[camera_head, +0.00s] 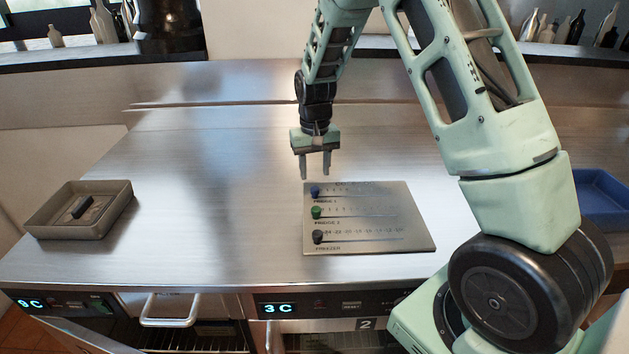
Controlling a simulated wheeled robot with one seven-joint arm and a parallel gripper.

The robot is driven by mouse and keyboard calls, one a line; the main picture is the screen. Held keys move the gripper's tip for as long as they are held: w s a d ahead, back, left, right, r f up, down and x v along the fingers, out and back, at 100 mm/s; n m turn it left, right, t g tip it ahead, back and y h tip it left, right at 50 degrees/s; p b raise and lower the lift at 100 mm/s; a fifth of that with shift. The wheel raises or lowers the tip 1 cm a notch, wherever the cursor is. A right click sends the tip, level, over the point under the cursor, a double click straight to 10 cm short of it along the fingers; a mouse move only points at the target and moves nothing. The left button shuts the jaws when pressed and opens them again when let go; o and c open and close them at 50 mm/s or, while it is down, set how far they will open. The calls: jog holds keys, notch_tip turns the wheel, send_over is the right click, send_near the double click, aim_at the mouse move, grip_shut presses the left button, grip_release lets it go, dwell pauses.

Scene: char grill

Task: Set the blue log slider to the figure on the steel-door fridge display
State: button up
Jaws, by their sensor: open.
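The steel log plate (410,235) lies on the counter with three slider rows. The blue slider (315,191) is at the left end of the top row; that row's small figures are hard to read. My gripper (316,168) points down with its fingers apart and empty, just behind and above the blue slider. One fridge display (278,309) reads 3 C, on the middle unit beside a plate marked 2. Another display (31,303) reads 9 C, on the left unit. The doors are cut off below, so I cannot tell which is the steel one.
A green slider (317,212) and a black slider (318,237) sit at the left of the lower rows. A grey-brown tray (108,215) with a dark block (82,207) stands left. A blue tray (604,187) is at right, behind my arm.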

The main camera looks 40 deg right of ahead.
aim_at(315, 188)
jog(key=shift+f+p, duration=0.35)
jog(key=shift+f, duration=2.2)
